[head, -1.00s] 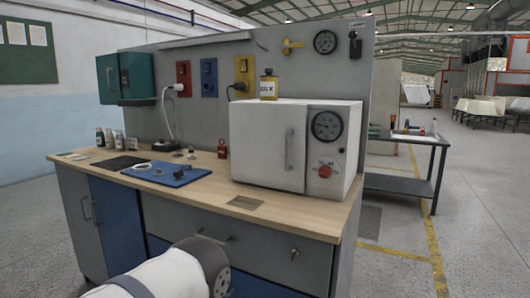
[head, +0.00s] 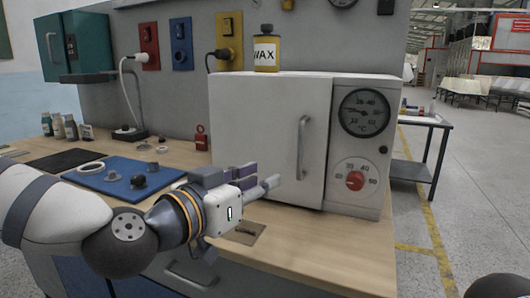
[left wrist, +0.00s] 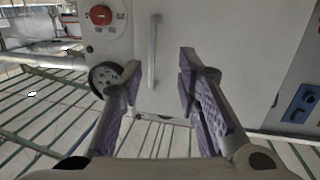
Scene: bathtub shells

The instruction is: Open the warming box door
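The warming box is a white cabinet on the workbench. Its door (head: 255,125) looks shut, with a vertical grey bar handle (head: 303,148) near its right edge. The door also fills the middle of the left wrist view (left wrist: 215,25), with the handle (left wrist: 153,50) running between the directions of my fingers. My left gripper (head: 262,178) is open and empty, in front of the door, left of and a little below the handle. In the left wrist view its purple-padded fingers (left wrist: 158,75) are spread apart, short of the handle. My right gripper is not in view.
Right of the door are a temperature gauge (head: 364,112) and a red knob (head: 355,180). A yellow wax can (head: 266,50) stands on the box. A blue mat (head: 112,188) with small parts lies on the bench at left. A side table (head: 412,170) stands beyond.

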